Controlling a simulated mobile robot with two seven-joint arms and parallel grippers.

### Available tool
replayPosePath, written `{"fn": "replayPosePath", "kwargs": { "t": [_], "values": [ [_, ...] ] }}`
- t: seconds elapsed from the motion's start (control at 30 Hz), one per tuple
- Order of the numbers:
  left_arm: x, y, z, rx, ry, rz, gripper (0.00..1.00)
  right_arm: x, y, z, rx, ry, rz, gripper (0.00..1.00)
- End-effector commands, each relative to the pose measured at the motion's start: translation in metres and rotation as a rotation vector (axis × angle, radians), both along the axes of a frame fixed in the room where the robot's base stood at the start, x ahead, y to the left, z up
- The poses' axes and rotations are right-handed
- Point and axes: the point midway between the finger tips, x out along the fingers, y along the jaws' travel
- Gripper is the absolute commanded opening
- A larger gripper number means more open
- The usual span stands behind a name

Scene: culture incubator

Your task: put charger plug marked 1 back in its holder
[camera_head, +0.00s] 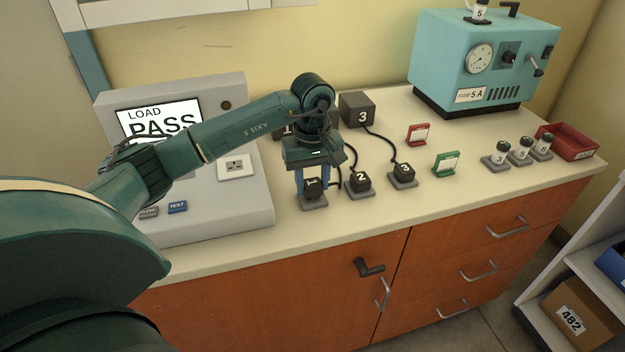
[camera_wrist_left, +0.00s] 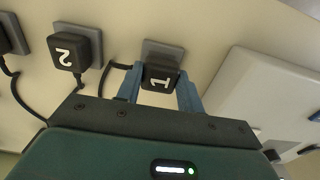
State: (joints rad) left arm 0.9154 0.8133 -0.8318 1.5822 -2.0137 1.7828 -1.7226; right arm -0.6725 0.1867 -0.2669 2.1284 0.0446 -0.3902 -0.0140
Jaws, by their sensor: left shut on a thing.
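The charger plug marked 1 (camera_head: 314,187) is a small black block at its grey holder (camera_head: 314,203) near the counter's front. My left gripper (camera_head: 312,186) comes down over it from above, with blue fingers on either side. In the left wrist view the plug marked 1 (camera_wrist_left: 160,78) sits between the fingertips (camera_wrist_left: 160,88), and its holder (camera_wrist_left: 163,50) shows just beyond it. The gripper is shut on the plug. I cannot tell whether the plug is fully seated. My right gripper is not in view.
Plug 2 (camera_head: 360,180) and another plug (camera_head: 403,172) sit in holders to the right. A charger block marked 3 (camera_head: 357,110) stands behind. The test unit (camera_head: 245,205) with a PASS screen (camera_head: 158,119) is to the left. Red (camera_head: 418,134) and green (camera_head: 446,163) card stands are farther right.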

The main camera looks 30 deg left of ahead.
Motion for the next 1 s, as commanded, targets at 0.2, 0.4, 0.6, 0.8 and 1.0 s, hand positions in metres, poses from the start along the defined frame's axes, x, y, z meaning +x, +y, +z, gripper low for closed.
{"fn": "replayPosePath", "kwargs": {
  "t": [0.2,0.4,0.6,0.8,1.0],
  "values": [
    [0.000,0.000,-0.003,0.000,0.000,-0.001,0.01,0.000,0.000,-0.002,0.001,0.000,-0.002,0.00],
    [0.000,0.000,-0.007,0.000,0.000,0.000,0.01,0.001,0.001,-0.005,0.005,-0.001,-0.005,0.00],
    [0.000,0.000,-0.011,0.000,0.000,0.000,0.01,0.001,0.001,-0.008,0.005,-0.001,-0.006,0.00],
    [0.000,0.000,-0.010,0.000,0.000,0.000,0.50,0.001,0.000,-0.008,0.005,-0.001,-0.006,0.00],
    [0.000,0.000,-0.010,0.000,0.000,0.000,0.63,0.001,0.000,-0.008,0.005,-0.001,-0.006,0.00]
  ]
}}
